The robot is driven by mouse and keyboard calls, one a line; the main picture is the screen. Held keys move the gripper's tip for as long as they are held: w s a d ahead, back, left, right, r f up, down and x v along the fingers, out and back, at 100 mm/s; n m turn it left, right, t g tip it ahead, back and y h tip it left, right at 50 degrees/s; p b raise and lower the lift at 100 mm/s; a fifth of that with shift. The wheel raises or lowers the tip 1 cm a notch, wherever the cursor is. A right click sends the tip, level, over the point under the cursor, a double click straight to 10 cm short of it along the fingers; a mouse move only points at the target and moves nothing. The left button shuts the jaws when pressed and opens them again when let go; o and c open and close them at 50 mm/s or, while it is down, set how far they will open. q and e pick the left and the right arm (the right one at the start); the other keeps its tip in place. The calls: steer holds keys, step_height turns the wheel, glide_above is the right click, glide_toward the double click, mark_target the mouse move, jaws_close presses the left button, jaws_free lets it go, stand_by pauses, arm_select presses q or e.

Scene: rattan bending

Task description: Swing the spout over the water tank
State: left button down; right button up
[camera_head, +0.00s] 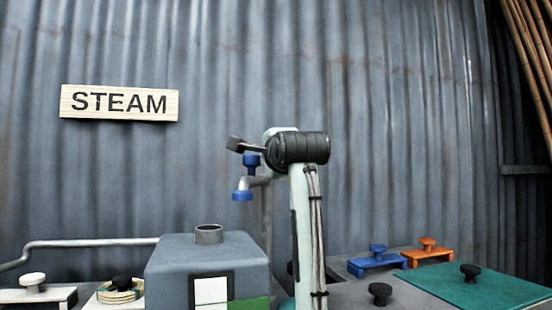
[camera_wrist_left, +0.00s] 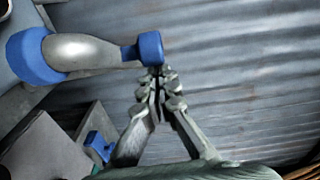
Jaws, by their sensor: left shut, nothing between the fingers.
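The spout (camera_head: 258,181) is a grey bent pipe with a blue knob above and a blue downturned nozzle, right of and higher than the grey box-shaped tank (camera_head: 180,262). The tank has a round open neck (camera_head: 208,234) on top and a white and green panel in front. In the left wrist view, the spout (camera_wrist_left: 85,50) runs from its large blue nozzle at left to the small blue knob. My left gripper (camera_wrist_left: 157,82) is shut and empty, its tips close beside the knob; contact is unclear. My right gripper is out of view.
A STEAM sign (camera_head: 120,102) hangs on the corrugated wall. A blue stand (camera_head: 377,260), an orange stand (camera_head: 428,252) and a green plate (camera_head: 475,288) lie at right. A pipe (camera_head: 90,242) and knobbed blocks are at left. Air above the tank is clear.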

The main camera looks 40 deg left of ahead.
mark_target(248, 159)
arm_select(q)
steer(key=shift+m+t+h, duration=0.7)
steer(key=shift+h, duration=0.1)
steer(key=s+a, duration=0.1)
steer(key=a, duration=0.1)
steer(key=s+a, duration=0.1)
steer(key=shift+a, duration=0.35)
steer(key=shift+s+a, duration=0.25)
steer(key=shift+a, duration=0.25)
steer(key=shift+s+a, duration=0.25)
steer(key=shift+a, duration=0.25)
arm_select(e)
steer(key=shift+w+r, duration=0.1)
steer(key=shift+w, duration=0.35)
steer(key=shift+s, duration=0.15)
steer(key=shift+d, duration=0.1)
